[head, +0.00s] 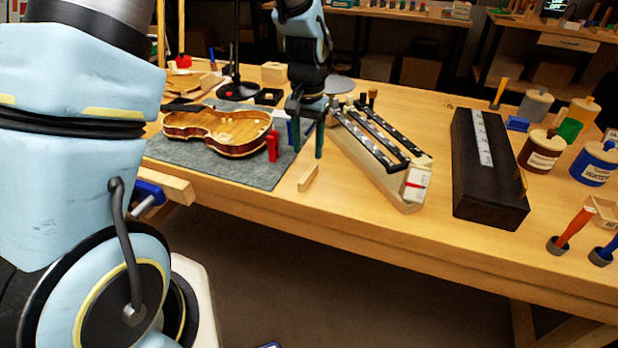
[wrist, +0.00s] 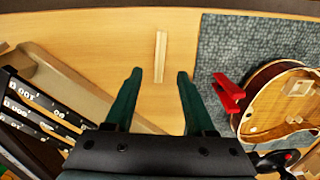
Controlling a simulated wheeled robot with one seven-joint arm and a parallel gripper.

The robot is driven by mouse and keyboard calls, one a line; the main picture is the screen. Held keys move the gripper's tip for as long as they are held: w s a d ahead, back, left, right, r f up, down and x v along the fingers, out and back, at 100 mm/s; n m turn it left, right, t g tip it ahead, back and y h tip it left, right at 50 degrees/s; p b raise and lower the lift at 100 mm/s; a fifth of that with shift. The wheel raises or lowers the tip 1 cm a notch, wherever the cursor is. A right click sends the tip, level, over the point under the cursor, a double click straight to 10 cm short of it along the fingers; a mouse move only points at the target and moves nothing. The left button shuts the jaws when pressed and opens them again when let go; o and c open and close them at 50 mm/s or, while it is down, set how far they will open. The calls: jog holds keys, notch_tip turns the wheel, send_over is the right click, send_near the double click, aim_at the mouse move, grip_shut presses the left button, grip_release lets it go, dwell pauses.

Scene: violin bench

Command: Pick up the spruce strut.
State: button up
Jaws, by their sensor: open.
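The spruce strut is a short, pale wooden stick (head: 308,178) lying on the bench top near its front edge, just right of the grey mat. It also shows in the wrist view (wrist: 160,57), lying lengthwise ahead of my gripper. My gripper (head: 308,138) is open and empty, above the bench behind the strut in the head view. In the wrist view its two green fingers (wrist: 159,73) are spread to either side of the strut's near end. How high the fingertips are above the bench is hard to tell.
A violin body (head: 217,131) lies on the grey mat (head: 232,172) with a red clamp (head: 272,146) at its edge. A wooden block with dark, marked strips (head: 385,150) lies right of the strut. A dark block (head: 487,190) stands farther right. Bare bench surrounds the strut.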

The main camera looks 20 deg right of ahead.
aim_at(308, 172)
jog(key=shift+f+p, duration=1.15)
jog(key=shift+f, duration=2.45)
grip_shut()
